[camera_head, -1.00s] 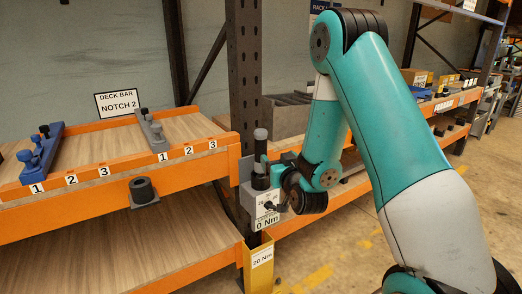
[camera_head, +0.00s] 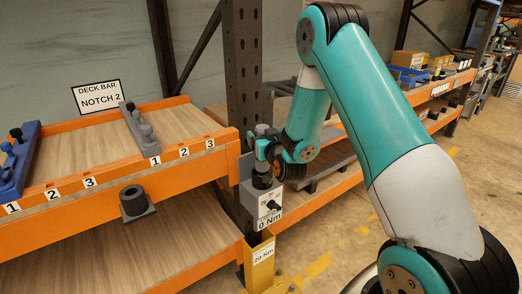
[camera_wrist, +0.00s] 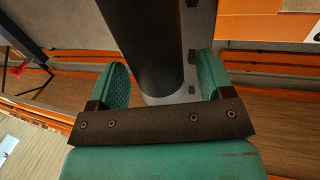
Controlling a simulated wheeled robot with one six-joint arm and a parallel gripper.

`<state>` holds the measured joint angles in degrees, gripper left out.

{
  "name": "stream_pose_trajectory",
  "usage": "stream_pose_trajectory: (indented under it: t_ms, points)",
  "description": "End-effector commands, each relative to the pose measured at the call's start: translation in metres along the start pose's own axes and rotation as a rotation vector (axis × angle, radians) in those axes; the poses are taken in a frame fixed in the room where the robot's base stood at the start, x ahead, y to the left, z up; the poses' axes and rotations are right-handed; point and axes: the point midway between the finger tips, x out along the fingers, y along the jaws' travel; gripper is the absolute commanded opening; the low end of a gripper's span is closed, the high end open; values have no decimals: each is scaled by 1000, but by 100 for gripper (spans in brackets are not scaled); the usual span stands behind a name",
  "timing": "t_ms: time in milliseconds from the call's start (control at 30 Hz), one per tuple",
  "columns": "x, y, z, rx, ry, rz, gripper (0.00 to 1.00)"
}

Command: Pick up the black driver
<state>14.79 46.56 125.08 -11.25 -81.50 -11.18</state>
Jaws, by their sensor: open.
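The black driver (camera_head: 261,181) stands upright in the grey tester box (camera_head: 268,209) marked 0 Nm, beside the dark rack post. Its grey top shows above my gripper in the head view. My gripper (camera_head: 264,152) is at the driver's upper part, coming from the right, and hides some of it. In the wrist view the driver is a dark cylinder (camera_wrist: 152,45) between the two green fingers of my gripper (camera_wrist: 164,86). The fingers are open, with a gap on either side of the cylinder.
An orange-edged shelf holds a blue bar (camera_head: 17,165) and a grey bar (camera_head: 138,127), by notches numbered 1 to 3. A black round holder (camera_head: 133,201) sticks out from its front beam. A yellow post (camera_head: 259,264) marked 20 Nm stands below the tester.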

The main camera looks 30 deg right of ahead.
Motion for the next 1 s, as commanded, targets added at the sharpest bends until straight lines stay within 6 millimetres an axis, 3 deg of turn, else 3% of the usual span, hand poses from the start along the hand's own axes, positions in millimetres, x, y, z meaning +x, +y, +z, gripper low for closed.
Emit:
stream_pose_trajectory:
  t_ms: [267,533,833,1000]
  points:
    - [3,-1,0,0,0,-2,72]
    - [3,-1,0,1,0,-2,11]
    - [3,0,-4,1,4,-2,11]
    - [3,0,-17,2,4,-1,11]
